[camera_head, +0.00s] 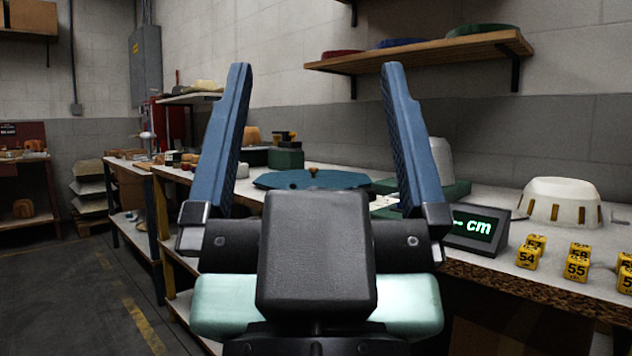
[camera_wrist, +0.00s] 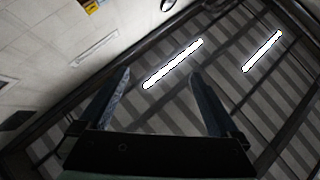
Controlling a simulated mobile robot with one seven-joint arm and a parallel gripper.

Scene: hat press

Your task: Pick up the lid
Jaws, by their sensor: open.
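A flat teal disc (camera_head: 275,181) with a small brown knob (camera_head: 313,173) on top lies on the workbench, and it looks like the lid. It is in the head view, behind my gripper and between its fingers in the picture; its lower edge is partly hidden by my gripper's body. My gripper (camera_head: 315,66) is open and empty, its two blue fingers pointing up in front of the head camera, nearer than the disc and apart from it. The wrist view shows my open fingers (camera_wrist: 160,73) against the ceiling and lights, with no lid in view.
A display reading "cm" (camera_head: 477,229), several yellow number blocks (camera_head: 576,265) and a cream slotted dome (camera_head: 562,202) stand on the bench (camera_head: 470,275) at right. A green box (camera_head: 286,158) stands behind the disc. A wall shelf (camera_head: 420,50) hangs above. Floor at left is clear.

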